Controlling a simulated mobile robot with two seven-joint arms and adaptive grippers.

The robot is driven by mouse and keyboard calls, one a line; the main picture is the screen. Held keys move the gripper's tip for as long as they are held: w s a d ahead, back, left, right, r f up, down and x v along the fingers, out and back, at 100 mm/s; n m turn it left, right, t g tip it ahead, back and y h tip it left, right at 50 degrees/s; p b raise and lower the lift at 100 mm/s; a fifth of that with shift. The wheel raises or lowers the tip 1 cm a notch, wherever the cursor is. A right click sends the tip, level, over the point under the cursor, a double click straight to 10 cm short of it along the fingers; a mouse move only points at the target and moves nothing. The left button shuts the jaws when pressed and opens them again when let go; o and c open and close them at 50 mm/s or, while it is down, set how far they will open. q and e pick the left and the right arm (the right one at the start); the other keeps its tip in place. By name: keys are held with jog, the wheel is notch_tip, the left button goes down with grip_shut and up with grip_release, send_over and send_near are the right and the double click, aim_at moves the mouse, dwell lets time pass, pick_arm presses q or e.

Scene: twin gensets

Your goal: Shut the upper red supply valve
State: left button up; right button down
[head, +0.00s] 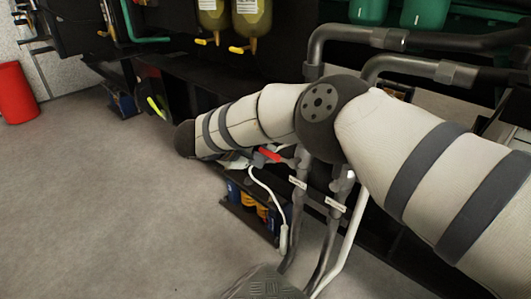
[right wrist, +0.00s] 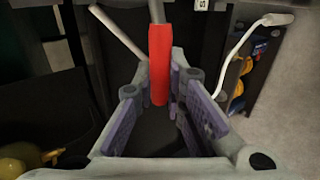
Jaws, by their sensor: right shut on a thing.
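The red valve handle (head: 270,155) shows in the head view just past my right forearm, beside the upright grey pipes. In the right wrist view the red handle (right wrist: 160,62) comes from a grey stem at the top and runs down between the finger pads. My right gripper (right wrist: 161,92) is shut on this handle, with a purple-padded finger on each side. In the head view the right gripper (head: 240,160) is mostly hidden under the forearm. The valve body is hidden, and I cannot read the pipe labels. My left gripper is not in view.
Upright grey pipes (head: 299,205) with small white tags stand close beside the handle. A white cable (head: 265,188) hangs near it. Yellow-green canisters (head: 250,18) with yellow levers hang behind. A red bin (head: 15,92) stands far left. The grey floor (head: 110,210) at left is clear.

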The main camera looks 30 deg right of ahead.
jog(key=shift+s+f, duration=0.1)
jog(key=shift+f, duration=0.05)
jog(key=c, duration=1.9)
grip_release()
jog(key=v, duration=1.2)
jog(key=shift+a, duration=0.1)
